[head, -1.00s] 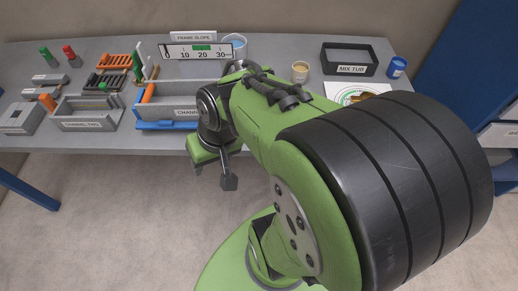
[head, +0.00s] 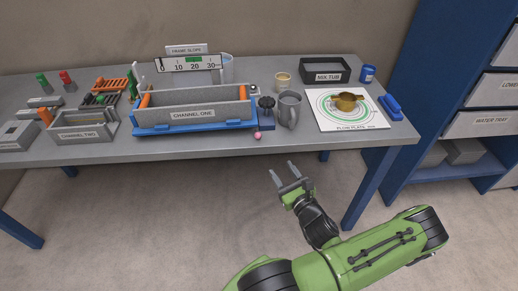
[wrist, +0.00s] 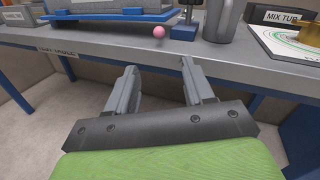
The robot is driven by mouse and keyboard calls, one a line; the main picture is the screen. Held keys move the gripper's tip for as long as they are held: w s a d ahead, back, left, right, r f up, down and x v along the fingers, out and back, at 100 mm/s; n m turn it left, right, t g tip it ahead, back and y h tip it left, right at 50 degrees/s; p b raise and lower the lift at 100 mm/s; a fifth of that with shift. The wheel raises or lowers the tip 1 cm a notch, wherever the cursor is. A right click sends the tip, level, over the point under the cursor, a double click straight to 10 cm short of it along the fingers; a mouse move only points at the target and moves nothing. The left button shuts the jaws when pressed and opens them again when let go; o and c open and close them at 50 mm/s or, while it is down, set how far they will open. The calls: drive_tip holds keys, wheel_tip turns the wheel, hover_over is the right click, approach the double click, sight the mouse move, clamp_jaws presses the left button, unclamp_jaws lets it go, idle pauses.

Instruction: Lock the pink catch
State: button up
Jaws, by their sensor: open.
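The pink catch shows as a small pink ball (head: 257,136) at the front right end of the blue base under the channel one trough (head: 194,115). In the wrist view the pink ball (wrist: 159,32) sits beyond and above my fingertips, by the table's front edge. A dark blue block (wrist: 184,32) is just right of it. My gripper (head: 285,172) is open and empty, in front of the table and below its top, apart from the ball. Whether the catch is locked cannot be told.
A grey jug (head: 289,110) stands close right of the ball, with a black knob (head: 266,103) between it and the trough. The flow plate (head: 347,112) lies further right. The table's front edge (wrist: 228,73) lies beyond my fingers. The space in front is clear.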

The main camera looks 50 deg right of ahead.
drive_tip(key=b, duration=0.5)
approach(257, 138)
drive_tip(key=x, duration=0.8)
drive_tip(key=shift+w+d+p, duration=0.1)
drive_tip(key=shift+d+p, duration=0.2)
drive_tip(key=shift+d, duration=0.25)
clamp_jaws()
drive_tip(key=shift+w+a+f+m+g+h+b, duration=0.25)
drive_tip(key=shift+a+m+g+h+b, duration=0.25)
drive_tip(key=shift+b, duration=0.3)
drive_tip(key=shift+w+r+m+g+h+b, duration=0.1)
drive_tip(key=shift+m+g+h+b, duration=0.25)
drive_tip(key=shift+h+b, duration=0.3)
drive_tip(key=shift+r, duration=0.1)
drive_tip(key=shift+d, duration=0.1)
unclamp_jaws()
